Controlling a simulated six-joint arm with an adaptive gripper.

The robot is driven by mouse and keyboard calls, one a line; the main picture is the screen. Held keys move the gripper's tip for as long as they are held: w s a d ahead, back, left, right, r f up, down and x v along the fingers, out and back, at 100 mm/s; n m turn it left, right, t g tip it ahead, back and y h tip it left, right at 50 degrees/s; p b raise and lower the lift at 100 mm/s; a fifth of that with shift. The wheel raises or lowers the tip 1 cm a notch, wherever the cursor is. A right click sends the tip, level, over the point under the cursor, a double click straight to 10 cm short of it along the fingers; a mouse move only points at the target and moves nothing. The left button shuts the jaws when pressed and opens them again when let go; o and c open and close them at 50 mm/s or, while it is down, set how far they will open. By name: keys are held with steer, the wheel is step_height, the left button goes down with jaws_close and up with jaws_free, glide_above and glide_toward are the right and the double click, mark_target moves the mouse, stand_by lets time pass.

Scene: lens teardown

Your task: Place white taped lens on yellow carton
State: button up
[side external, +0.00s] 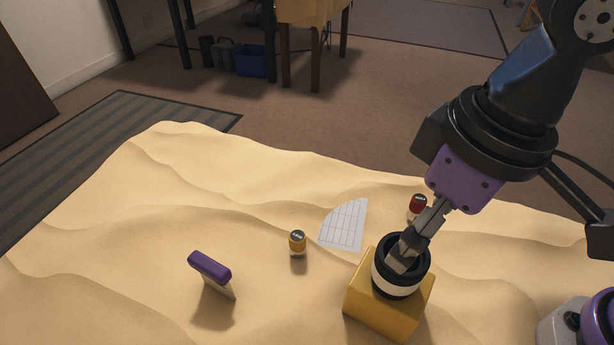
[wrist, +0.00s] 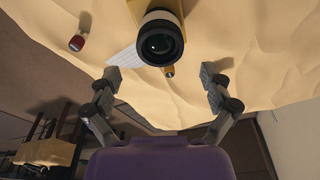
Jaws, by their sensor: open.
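The white taped lens (side external: 397,281) is a black cylinder with a white band. It sits upright on top of the yellow carton (side external: 366,303) in the side external view. In the wrist view the lens (wrist: 161,40) shows its dark glass end toward the camera, with a bit of the yellow carton (wrist: 139,8) behind it. My gripper (side external: 399,258) is at the lens top in the side view. In the wrist view my gripper (wrist: 160,75) has its fingers spread wide, one to each side below the lens, with nothing between them. Whether a finger touches the lens is unclear.
An orange-capped jar (side external: 297,241), a purple-topped block (side external: 211,268) and a white gridded sheet (side external: 344,225) lie left of the carton. A red jar (side external: 417,204) stands behind my gripper. The sand-coloured cloth (side external: 110,255) is clear at far left.

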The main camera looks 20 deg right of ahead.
mark_target(420, 262)
step_height(420, 262, up, 6)
steer(key=w+d+f+m+t, duration=0.1)
steer(key=d+f+m+t, duration=0.1)
steer(key=d, duration=0.8)
steer(key=w+d+f+m+t, duration=0.1)
steer(key=d+f+m+t, duration=0.1)
steer(key=d, duration=0.8)
steer(key=shift+f+h, duration=0.3)
steer(key=shift+f, duration=0.4)
